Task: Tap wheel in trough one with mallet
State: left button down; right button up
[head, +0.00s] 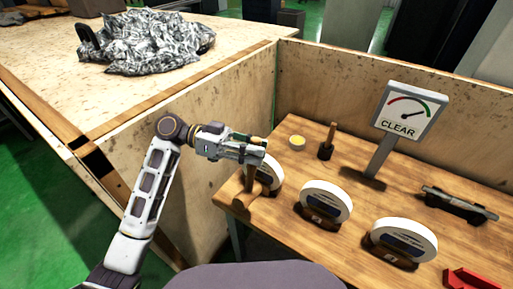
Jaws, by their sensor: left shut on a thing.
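My left gripper (257,150) is shut on the upper end of a mallet, whose wooden handle (250,176) hangs down from the jaws. The mallet's head (246,202) is low, in front of the leftmost white wheel (270,177). I cannot tell whether the head touches that wheel. The gripper and mallet hide part of this wheel and most of its trough. A second white wheel (330,196) stands upright in a brown trough (319,219), and a third (408,233) in another trough (392,252). The trough numbers are too small to read surely. My right gripper is out of view.
On the wooden bench (350,186) stand a gauge sign reading CLEAR (409,111), a small yellow-topped tin (297,142), a wooden-handled brush-like tool (328,142), a dark bar-shaped tool (458,203) and a red item (470,279). Plywood panels (375,88) border the bench at the back.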

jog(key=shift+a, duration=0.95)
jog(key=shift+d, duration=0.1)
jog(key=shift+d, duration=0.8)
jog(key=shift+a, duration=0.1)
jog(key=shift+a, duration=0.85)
